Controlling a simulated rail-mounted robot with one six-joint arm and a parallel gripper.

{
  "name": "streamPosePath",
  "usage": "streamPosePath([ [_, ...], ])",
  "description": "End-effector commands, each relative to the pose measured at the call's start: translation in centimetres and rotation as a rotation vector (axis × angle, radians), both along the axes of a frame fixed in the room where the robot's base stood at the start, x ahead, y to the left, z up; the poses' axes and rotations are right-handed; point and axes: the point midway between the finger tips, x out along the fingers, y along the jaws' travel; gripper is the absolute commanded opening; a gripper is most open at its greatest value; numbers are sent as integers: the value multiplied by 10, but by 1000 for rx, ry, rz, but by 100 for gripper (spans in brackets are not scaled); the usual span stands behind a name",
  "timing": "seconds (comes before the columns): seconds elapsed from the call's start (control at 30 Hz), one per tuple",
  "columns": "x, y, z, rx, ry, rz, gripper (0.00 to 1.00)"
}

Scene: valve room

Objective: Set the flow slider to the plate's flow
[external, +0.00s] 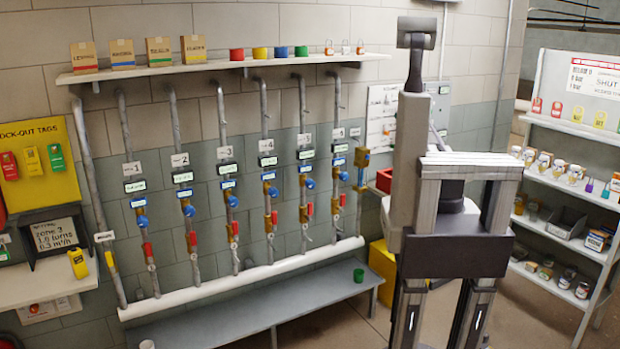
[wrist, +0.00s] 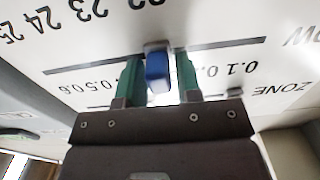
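The flow slider's blue knob (wrist: 157,72) sits on a dark slot in a white panel, upside down in the wrist view. Printed numbers show beside it, 0.1 on the right and 0.5, 0.6 on the left; those nearest the knob are hidden by my fingers. My gripper (wrist: 158,82) has its two green fingers apart, one on each side of the knob, with a visible gap at the right finger. In the external view a plate (external: 58,237) at the left reads zone 3, 1.0 turns and what looks like 0.3 m³/h. My gripper is hidden there behind my arm.
The white wall panel (external: 382,108) is partly covered by my arm. A small grey knob (wrist: 235,92) sits near the word ZONE. Several pipes with blue and red valves line the wall (external: 230,215). A shelf unit (external: 570,140) stands at the right.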

Motion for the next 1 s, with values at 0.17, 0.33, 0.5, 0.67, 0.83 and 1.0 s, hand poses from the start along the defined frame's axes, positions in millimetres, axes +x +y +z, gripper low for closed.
streamPosePath([
  [0.17,0,0,0,0,0,0,47],
  [0.33,0,0,0,0,0,0,47],
  [0.5,-10,-6,0,0,0,0,47],
  [0.67,-40,-23,0,0,0,-2,47],
  [0.83,-76,-46,0,0,0,-2,47],
  [1.0,-92,-57,0,0,0,0,47],
])
